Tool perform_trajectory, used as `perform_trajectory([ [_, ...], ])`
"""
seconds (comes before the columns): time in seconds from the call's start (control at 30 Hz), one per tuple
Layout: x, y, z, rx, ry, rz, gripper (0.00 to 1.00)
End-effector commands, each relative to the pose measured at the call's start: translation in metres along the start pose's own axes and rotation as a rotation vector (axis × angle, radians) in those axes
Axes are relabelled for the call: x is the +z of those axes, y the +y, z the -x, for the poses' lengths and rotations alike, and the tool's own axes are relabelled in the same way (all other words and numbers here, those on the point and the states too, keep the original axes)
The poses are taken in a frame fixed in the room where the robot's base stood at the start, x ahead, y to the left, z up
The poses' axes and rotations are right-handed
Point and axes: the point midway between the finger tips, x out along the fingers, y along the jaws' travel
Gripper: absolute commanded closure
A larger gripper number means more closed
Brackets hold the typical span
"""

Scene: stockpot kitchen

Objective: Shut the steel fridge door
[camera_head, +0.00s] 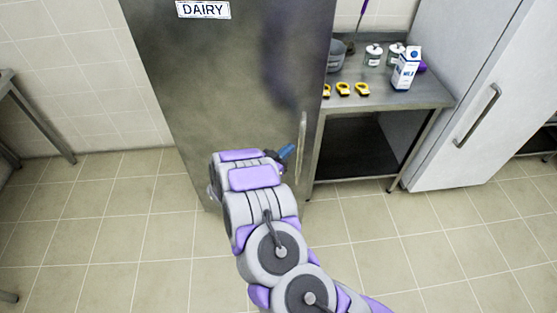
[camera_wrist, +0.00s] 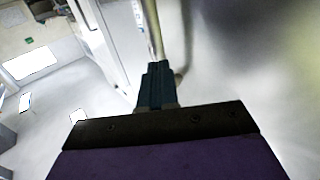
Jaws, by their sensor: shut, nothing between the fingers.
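The steel fridge door (camera_head: 225,85) stands upright in the head view, with a DAIRY label (camera_head: 203,9) at its top. Its vertical bar handle (camera_head: 301,142) is near the right edge of the door. I cannot tell from here whether a gap is left at that edge. My gripper (camera_head: 288,152) is shut and empty, just left of the handle and close to the door face. In the wrist view the blue fingers (camera_wrist: 155,84) point at the lower end of the handle (camera_wrist: 152,28). Whether they touch it is unclear.
A steel table (camera_head: 385,92) stands right of the fridge, with yellow-and-black items (camera_head: 343,88), jars (camera_head: 373,54) and a milk carton (camera_head: 406,68). A pale cabinet door with a handle (camera_head: 478,115) is farther right. The tiled floor (camera_head: 110,230) is clear at left.

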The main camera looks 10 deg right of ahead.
Motion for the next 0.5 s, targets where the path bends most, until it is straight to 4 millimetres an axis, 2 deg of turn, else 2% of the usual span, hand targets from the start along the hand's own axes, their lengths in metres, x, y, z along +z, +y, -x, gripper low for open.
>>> perform_trajectory([
  [0.1, 0.001, 0.002, -0.017, 0.003, -0.001, -0.003, 1.0],
  [0.2, 0.0, 0.003, -0.025, 0.001, -0.003, -0.003, 1.0],
  [0.5, 0.0, 0.0, -0.026, -0.001, -0.001, 0.001, 1.0],
])
